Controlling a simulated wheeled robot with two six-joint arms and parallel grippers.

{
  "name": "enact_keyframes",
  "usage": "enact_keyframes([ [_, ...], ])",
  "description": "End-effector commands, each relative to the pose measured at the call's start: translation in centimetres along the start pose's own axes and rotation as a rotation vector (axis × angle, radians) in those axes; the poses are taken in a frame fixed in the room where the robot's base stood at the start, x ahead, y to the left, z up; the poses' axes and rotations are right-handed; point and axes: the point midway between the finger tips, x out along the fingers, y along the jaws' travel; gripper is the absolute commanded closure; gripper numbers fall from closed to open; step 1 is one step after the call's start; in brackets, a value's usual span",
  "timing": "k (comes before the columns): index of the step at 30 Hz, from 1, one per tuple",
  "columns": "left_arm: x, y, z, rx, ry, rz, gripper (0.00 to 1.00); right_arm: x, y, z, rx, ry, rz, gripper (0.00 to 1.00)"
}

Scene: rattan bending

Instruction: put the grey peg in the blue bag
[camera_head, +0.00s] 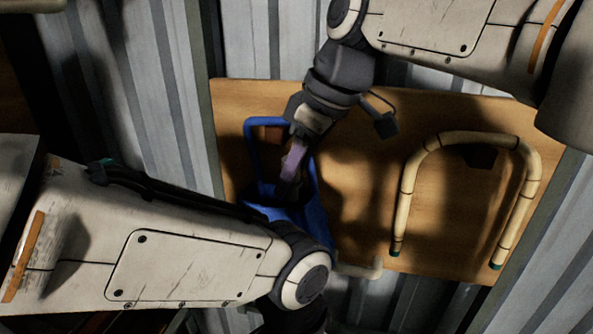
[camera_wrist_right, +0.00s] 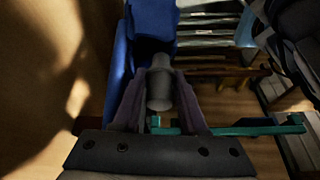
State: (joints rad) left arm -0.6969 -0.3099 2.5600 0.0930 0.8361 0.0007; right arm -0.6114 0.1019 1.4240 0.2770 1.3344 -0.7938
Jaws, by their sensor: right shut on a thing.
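The blue bag (camera_head: 315,222) hangs at the wooden board, its loop handle standing up at the upper left; my left arm covers its lower part. My right gripper (camera_head: 290,180) points down over the bag's opening, in front of it in the head view. In the right wrist view the grey peg (camera_wrist_right: 160,90) is clamped between the two fingers, with the blue bag (camera_wrist_right: 122,62) just beyond and to the left. I cannot tell whether the peg is inside the bag's rim. My left gripper is out of sight below the left forearm.
The wooden board (camera_head: 365,190) carries a bent rattan arch (camera_head: 410,175) on the right, with dark green tips. A short pale rod end (camera_head: 365,270) shows below the bag. A green bar (camera_wrist_right: 245,130) crosses the right wrist view below the peg. My left forearm fills the lower left.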

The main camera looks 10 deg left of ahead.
Motion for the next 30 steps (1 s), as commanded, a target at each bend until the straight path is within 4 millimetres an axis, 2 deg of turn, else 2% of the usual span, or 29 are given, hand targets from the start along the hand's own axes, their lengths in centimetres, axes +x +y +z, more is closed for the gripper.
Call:
enact_keyframes([
  [5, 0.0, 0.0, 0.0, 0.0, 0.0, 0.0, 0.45, 0.0, 0.0, 0.0, 0.0, 0.0, 0.0, 1.0],
  [6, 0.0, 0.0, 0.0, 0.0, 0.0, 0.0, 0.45, 0.0, 0.0, 0.0, 0.0, 0.0, 0.0, 0.54],
  [8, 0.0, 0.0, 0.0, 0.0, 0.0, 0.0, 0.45, 0.0, 0.0, 0.0, 0.001, 0.0, 0.0, 0.31],
  [9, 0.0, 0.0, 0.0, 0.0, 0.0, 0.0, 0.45, 0.0, 0.0, 0.0, 0.001, 0.0, 0.0, 0.23],
  [22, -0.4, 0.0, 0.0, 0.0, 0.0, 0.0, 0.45, -0.5, 0.0, -0.1, 0.001, 0.0, 0.001, 0.23],
  [26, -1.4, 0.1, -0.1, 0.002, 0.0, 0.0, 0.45, -1.9, 0.1, -0.1, 0.002, 0.001, 0.001, 0.23],
  [30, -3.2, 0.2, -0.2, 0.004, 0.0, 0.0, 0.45, -4.2, 0.0, -0.2, 0.003, 0.001, 0.002, 0.23],
])
